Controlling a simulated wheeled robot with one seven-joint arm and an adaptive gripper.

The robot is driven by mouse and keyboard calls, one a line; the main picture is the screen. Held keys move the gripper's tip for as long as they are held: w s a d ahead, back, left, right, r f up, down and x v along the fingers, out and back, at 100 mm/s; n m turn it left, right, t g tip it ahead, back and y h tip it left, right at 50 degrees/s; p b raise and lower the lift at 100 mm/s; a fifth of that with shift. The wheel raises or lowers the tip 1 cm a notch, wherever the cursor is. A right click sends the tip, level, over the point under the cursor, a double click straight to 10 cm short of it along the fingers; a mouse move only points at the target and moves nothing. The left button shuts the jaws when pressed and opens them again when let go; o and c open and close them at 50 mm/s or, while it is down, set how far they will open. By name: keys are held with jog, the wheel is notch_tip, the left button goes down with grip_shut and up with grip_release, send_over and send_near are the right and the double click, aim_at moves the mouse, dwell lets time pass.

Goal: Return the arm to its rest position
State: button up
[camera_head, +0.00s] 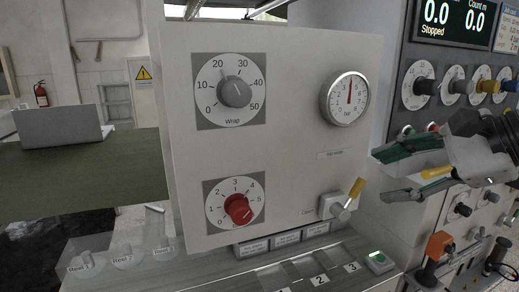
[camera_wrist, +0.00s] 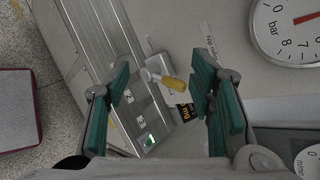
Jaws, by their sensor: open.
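My gripper (camera_head: 400,170) is at the right of the head view, in front of the machine's right-hand panel. Its green-padded fingers point left and stand apart with nothing between them. In the wrist view my gripper (camera_wrist: 168,105) shows both green pads wide open. Between and beyond them is a lever with a yellow handle (camera_wrist: 172,82), apart from the fingers. The same yellow-handled lever (camera_head: 349,197) sits low on the white control panel (camera_head: 290,150) in the head view, left of the gripper.
The panel carries a grey wrap knob (camera_head: 236,92), a red knob (camera_head: 239,209) and a pressure gauge (camera_head: 345,98). Several coloured knobs and an orange-topped switch (camera_head: 437,246) are on the right-hand panel near my arm. A green-lit button (camera_head: 378,258) is below.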

jog(key=s+a+f+n+g+h, duration=0.2)
jog(key=s+f+n+h, duration=0.5)
jog(key=n, duration=1)
jog(key=s+a+f, duration=0.1)
jog(key=s+f, duration=0.1)
jog(key=s, duration=0.2)
jog(key=shift+s+f+h, duration=0.15)
jog(key=shift+s+h, duration=0.1)
jog(key=shift+h, duration=0.05)
